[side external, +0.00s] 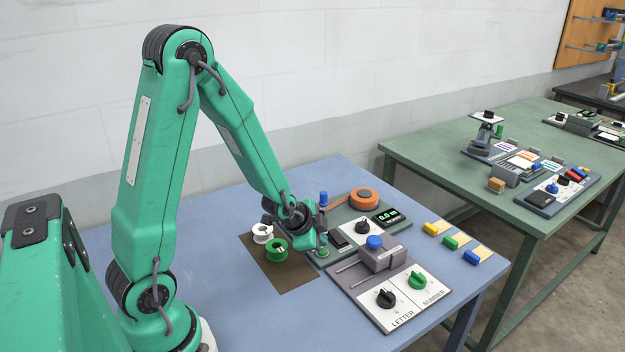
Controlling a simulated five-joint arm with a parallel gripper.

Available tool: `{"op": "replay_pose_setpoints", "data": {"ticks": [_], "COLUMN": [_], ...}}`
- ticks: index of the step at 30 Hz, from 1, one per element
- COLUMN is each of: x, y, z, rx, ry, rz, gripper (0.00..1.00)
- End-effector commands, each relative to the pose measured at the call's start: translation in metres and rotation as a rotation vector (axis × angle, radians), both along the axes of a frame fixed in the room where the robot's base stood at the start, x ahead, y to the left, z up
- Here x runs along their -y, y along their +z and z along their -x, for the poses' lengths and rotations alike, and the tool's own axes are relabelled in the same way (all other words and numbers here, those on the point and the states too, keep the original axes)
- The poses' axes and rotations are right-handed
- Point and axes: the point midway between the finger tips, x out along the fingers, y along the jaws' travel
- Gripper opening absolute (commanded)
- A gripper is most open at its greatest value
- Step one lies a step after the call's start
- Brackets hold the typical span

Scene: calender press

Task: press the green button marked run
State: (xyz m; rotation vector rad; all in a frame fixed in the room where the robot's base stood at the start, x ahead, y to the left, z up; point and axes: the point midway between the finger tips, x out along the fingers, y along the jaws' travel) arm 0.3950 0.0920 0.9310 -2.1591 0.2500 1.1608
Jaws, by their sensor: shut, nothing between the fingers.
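My gripper (319,243) is shut and empty, pointing down at the left end of a grey-green panel (350,215) on the blue table. A small green round part (322,253) shows right at the fingertips, partly covered by them. It looks like a button, but no "run" marking can be read, and I cannot tell whether the fingers touch it. The arm and gripper hide part of the panel around it.
Left are white (262,233) and green (274,251) spools on a brown mat (290,280). A grey panel (372,312) with LETTER and NUMBER knobs lies in front.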

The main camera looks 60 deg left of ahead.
Motion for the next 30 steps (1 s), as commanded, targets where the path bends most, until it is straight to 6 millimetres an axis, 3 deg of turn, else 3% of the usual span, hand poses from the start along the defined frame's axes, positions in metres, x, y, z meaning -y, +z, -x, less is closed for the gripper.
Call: {"op": "replay_pose_setpoints", "data": {"ticks": [30], "x": [0.0023], "y": [-0.0085], "z": [-0.0004], "rx": [0.001], "ry": [-0.002], "rz": [0.003], "gripper": [0.00]}}
